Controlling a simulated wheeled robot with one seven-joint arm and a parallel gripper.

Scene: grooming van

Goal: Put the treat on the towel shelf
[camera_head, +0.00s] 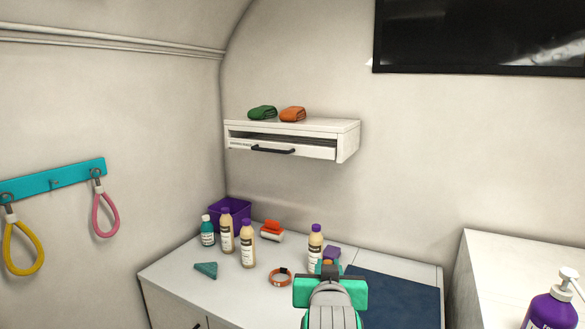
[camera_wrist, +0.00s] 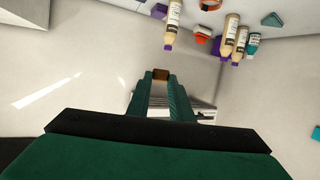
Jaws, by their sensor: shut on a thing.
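The treat (camera_wrist: 160,74) is a small brown block held between the fingertips of my gripper (camera_wrist: 161,80) in the wrist view. My gripper (camera_head: 329,268) also shows in the head view above the counter, with the treat hidden there. The towel shelf (camera_head: 340,127) is a white wall shelf with a dark-handled drawer, up and to the left of my gripper. A green rolled towel (camera_head: 262,113) and an orange rolled towel (camera_head: 292,114) lie on its top. Part of the shelf (camera_wrist: 205,108) shows behind my fingers in the wrist view.
The counter (camera_head: 180,268) holds several bottles (camera_head: 248,245), a purple bin (camera_head: 236,212), an orange-and-white brush (camera_head: 271,230), an orange collar (camera_head: 280,278) and a blue mat (camera_head: 405,300). The shelf top is bare right of the orange towel. A dark screen (camera_head: 480,35) hangs upper right.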

